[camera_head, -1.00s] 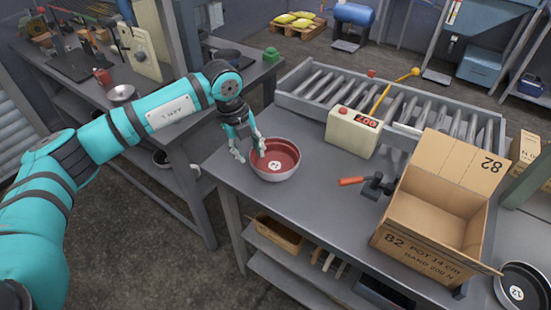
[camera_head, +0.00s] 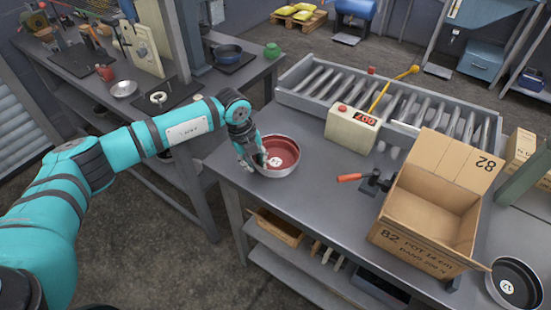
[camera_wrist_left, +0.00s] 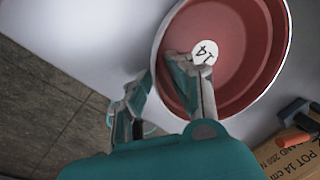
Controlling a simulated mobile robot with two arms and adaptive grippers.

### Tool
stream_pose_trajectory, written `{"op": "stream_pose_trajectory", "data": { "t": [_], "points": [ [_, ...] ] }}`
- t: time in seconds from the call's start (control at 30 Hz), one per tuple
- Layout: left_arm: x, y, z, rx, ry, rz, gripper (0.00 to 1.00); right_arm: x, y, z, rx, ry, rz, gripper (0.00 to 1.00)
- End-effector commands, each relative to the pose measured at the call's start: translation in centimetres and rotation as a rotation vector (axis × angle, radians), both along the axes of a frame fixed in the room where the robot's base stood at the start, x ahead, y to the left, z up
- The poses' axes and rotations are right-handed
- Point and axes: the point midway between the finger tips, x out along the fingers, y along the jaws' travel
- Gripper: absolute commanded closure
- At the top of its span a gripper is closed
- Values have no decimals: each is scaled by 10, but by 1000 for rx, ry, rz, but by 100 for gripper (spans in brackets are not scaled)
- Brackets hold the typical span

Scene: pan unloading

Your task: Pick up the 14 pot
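The pot marked 14 (camera_head: 285,146) has a red inside and a silver outer wall, and stands upright on the near end of the grey workbench (camera_head: 318,178). It also shows in the left wrist view (camera_wrist_left: 236,63), with its white label on the inner bottom. My left gripper (camera_head: 252,158) is at the pot's left rim, pointing down. In the left wrist view my gripper (camera_wrist_left: 160,97) is open, with one finger over the inside of the pot and the other outside the wall. Whether either finger touches the wall is unclear. My right gripper is out of view.
A cardboard box (camera_head: 436,205), a clamp with an orange handle (camera_head: 350,177) and a cream control box (camera_head: 352,130) stand farther right. A roller conveyor (camera_head: 395,100) runs behind. A dark pot marked 12 (camera_head: 514,284) is at the lower right.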

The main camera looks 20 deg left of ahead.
Motion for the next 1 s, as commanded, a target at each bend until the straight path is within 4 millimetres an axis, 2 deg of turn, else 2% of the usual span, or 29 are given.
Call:
{"op": "stream_pose_trajectory", "data": {
  "t": [0.03,0.13,0.67,0.83,1.0],
  "points": [
    [0,0,0,0,0,0,89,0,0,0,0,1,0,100],
    [0,0,0,0,0,0,100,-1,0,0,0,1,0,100],
    [1,0,3,-1,-2,0,100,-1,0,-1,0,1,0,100],
    [1,0,14,-2,-4,-1,100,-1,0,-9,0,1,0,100],
    [1,0,36,-1,-5,-1,100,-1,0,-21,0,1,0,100]
  ]
}}
